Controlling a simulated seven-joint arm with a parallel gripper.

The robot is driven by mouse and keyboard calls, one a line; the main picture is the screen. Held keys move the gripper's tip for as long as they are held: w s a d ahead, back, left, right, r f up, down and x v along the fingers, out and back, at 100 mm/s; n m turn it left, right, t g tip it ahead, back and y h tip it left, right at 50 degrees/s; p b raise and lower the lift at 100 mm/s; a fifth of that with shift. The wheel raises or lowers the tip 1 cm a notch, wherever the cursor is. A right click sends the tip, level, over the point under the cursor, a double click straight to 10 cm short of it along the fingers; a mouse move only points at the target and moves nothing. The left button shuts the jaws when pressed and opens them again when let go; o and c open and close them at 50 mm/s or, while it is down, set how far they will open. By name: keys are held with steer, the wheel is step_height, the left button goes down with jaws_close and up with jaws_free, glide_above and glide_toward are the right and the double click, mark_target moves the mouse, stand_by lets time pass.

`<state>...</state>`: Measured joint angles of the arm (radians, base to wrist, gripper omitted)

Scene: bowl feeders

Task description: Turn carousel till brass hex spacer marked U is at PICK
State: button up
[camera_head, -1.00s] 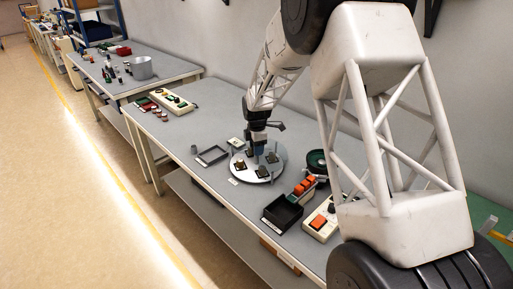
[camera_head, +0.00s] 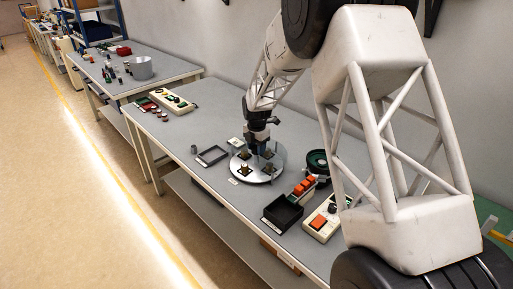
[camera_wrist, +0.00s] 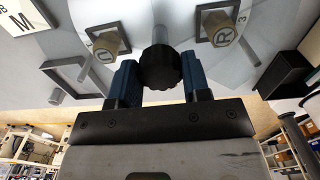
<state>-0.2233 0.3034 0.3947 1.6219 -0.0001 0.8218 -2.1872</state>
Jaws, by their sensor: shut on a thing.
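The carousel is a round silvery disc (camera_head: 258,177) on the bench, with several dark square nests on it. In the wrist view, the brass hex spacer marked U (camera_wrist: 105,51) sits in a nest left of the black ribbed knob (camera_wrist: 160,68). A second brass hex spacer marked R (camera_wrist: 218,36) sits in a nest to the right. My gripper (camera_wrist: 161,80) has blue fingers on both sides of the knob and is shut on it. In the head view it is over the disc, and the spacer letters are too small to read.
A small white label (camera_head: 233,181) lies by the disc's front edge, unreadable. A card marked M (camera_wrist: 22,22) is left in the wrist view. An empty dark-rimmed tray (camera_head: 199,160), a black bin (camera_head: 281,214), orange-button boxes (camera_head: 321,222) and a green-topped round item (camera_head: 316,157) surround the carousel.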

steer(key=shift+r+n, duration=0.1)
steer(key=shift+n, duration=4)
steer(key=o, duration=1.3)
steer(key=shift+r, duration=3.85)
steer(key=shift+c, duration=0.2)
